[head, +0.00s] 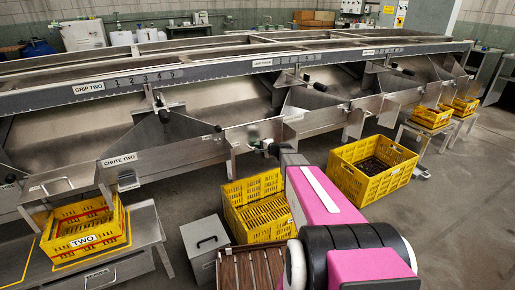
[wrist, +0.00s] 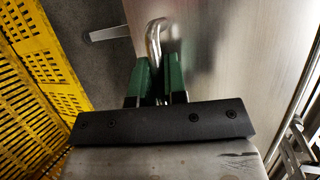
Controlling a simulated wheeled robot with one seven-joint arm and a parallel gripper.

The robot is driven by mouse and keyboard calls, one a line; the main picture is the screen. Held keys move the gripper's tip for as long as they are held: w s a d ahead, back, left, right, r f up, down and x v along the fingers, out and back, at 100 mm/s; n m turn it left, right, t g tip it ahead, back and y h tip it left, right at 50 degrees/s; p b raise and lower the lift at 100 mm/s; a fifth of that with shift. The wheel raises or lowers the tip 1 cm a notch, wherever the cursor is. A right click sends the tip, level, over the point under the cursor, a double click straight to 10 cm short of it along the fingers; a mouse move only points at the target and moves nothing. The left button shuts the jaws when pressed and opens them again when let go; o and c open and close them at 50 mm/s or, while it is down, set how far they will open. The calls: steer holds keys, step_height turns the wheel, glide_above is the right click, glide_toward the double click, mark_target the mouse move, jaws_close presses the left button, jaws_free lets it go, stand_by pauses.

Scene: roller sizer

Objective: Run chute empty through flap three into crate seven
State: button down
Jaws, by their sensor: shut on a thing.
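My gripper (head: 266,147) is at the front of the sizer, right of the plate marked CHUTE TWO (head: 120,160). In the wrist view its two green fingers (wrist: 157,85) are closed around a bent, shiny metal handle (wrist: 155,38). The handle stands beside a bare steel panel (wrist: 225,60). I cannot read which flap it belongs to. The sloping steel chute behind my gripper (head: 225,105) shows no fruit that I can make out. Yellow crates stand below the sizer; one is marked TWO (head: 90,232). I cannot make out a crate marked seven.
A yellow crate (head: 248,190) stands just below my gripper, partly hidden by my pink arm. Another crate (head: 365,185) with dark contents is on the floor to the right. Smaller crates (head: 432,118) sit on stands farther right. A grey bin (head: 207,240) stands at front left.

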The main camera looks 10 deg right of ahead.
steer(key=s+d+r+m+g+h, duration=0.2)
steer(key=s+r+g+h, duration=0.2)
steer(key=s+r+g, duration=0.4)
steer(key=shift+d+r, duration=0.3)
steer(key=shift+r, duration=0.4)
stand_by(0.3)
steer(key=c, duration=1.2)
jaws_free()
steer(key=shift+r, duration=0.1)
